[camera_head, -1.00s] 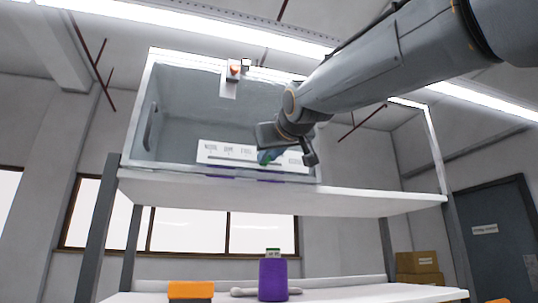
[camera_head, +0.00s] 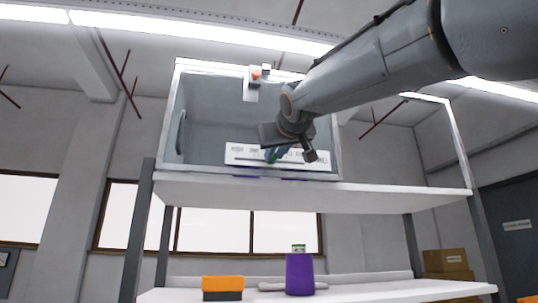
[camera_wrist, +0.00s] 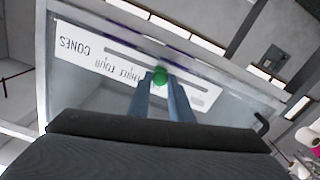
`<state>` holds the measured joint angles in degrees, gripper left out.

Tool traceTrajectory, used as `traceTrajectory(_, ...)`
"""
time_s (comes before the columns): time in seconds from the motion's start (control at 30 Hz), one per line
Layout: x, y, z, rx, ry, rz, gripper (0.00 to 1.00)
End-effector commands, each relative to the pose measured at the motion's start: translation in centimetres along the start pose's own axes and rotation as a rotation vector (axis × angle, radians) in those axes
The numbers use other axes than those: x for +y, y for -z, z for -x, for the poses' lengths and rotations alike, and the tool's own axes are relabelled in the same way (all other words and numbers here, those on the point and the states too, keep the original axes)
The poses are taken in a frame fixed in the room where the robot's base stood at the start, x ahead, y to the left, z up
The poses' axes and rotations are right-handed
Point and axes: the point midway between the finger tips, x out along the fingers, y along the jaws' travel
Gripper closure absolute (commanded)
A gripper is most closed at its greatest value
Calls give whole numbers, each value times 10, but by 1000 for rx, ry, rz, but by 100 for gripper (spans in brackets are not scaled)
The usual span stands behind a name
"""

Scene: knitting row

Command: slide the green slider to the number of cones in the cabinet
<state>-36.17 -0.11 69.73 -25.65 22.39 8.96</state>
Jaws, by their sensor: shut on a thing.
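A white label panel (camera_head: 240,150) with printed words and a slot stands at the front of a grey bin on the upper shelf. In the wrist view the panel (camera_wrist: 75,47) appears upside down, with "CONES", "FOUR" and "THREE" readable. The green slider (camera_wrist: 160,75) sits at the slot, past "THREE" from the "CONES" end; it also shows in the head view (camera_head: 271,156). My gripper (camera_wrist: 161,82) is shut on the slider, its fingers on either side. The fingers hide the words beside it, so its exact number cannot be told.
The grey bin (camera_head: 205,115) rests on a white shelf (camera_head: 390,198). A tag with an orange piece (camera_head: 256,75) is at the bin's top. Below are a purple cylinder (camera_head: 300,275) and an orange-and-black block (camera_head: 222,286). Boxes (camera_head: 445,262) stand at right.

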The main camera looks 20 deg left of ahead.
Motion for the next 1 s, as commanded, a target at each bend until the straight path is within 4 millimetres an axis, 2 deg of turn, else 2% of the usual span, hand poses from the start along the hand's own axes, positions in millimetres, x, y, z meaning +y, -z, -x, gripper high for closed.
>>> traceTrajectory(0.17,0,0,0,0,0,0,100)
traceTrajectory(0.2,0,0,0,0,1,0,79)
traceTrajectory(0.3,-1,0,0,0,2,0,62)
traceTrajectory(0.67,-3,1,4,2,5,0,62)
traceTrajectory(0.77,-3,2,15,4,5,-1,62)
traceTrajectory(1.0,-2,0,54,4,5,1,62)
